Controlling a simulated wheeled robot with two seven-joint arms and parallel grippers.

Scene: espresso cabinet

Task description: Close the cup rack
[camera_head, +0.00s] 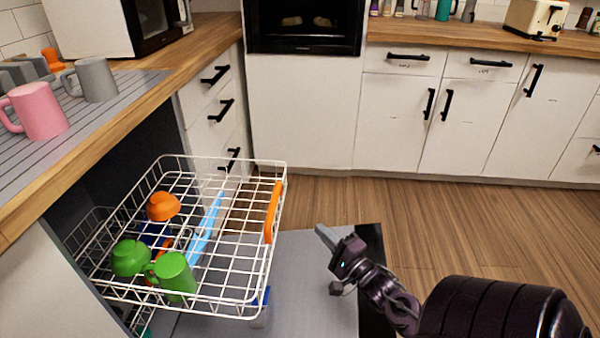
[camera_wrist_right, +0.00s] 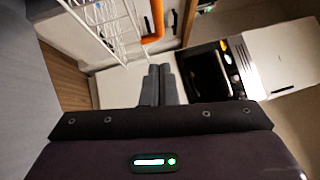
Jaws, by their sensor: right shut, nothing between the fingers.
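The cup rack (camera_head: 225,300) is a white wire basket pulled out of the dishwasher under the left counter. An orange handle (camera_head: 273,212) is on its right-hand front side. Green cups (camera_head: 175,275), an orange cup (camera_head: 162,206) and a light-blue item (camera_head: 206,230) are in it. My right gripper (camera_head: 322,233) is shut and empty, to the right of the handle and apart from it. In the right wrist view its fingers (camera_wrist_right: 160,70) are together, with the rack (camera_wrist_right: 108,25) and orange handle (camera_wrist_right: 154,22) beyond them. My left gripper is not in view.
The open grey dishwasher door (camera_head: 315,285) lies low beneath the rack and my right gripper. The wooden counter (camera_head: 150,85) on the left holds a pink mug (camera_head: 38,112) and a grey mug (camera_head: 96,80). Wooden floor (camera_head: 450,220) is clear toward the back cabinets.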

